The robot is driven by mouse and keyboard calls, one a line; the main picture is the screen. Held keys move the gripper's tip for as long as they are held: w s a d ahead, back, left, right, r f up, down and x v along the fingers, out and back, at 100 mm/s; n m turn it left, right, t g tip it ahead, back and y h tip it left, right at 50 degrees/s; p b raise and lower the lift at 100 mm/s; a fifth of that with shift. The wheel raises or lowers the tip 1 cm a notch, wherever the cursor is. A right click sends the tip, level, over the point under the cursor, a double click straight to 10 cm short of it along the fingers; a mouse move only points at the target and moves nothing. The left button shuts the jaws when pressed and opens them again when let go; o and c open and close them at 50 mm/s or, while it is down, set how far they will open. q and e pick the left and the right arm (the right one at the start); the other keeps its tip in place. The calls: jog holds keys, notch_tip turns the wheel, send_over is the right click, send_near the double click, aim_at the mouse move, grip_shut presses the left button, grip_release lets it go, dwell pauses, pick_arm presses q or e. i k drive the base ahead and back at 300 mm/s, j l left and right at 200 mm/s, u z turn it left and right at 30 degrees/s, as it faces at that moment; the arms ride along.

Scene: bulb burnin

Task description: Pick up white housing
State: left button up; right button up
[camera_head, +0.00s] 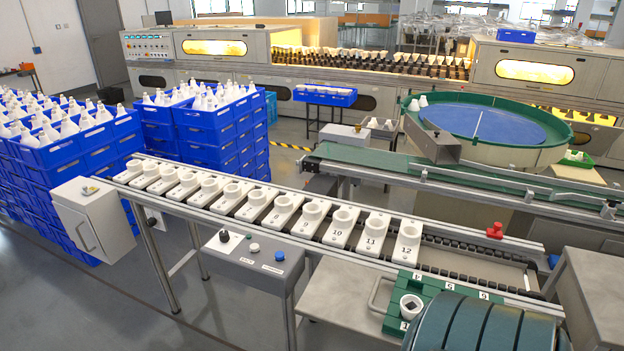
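Several white housings, round sockets on white plates, stand in a row along the conveyor; the nearer plates carry numbers, with 10, 11 and 12 readable. Part of the fixture is hidden behind a dark teal rounded shape that I cannot identify. Neither of my grippers is in view.
A grey control box (255,260) stands before the conveyor (470,266), whose right end has empty dark rollers. Blue crates (85,150) of white bulbs are stacked at left. A green belt (430,180) and a round blue-topped table (485,124) lie behind.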

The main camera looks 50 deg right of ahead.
aim_at(411, 306)
jog(key=z, duration=1.35)
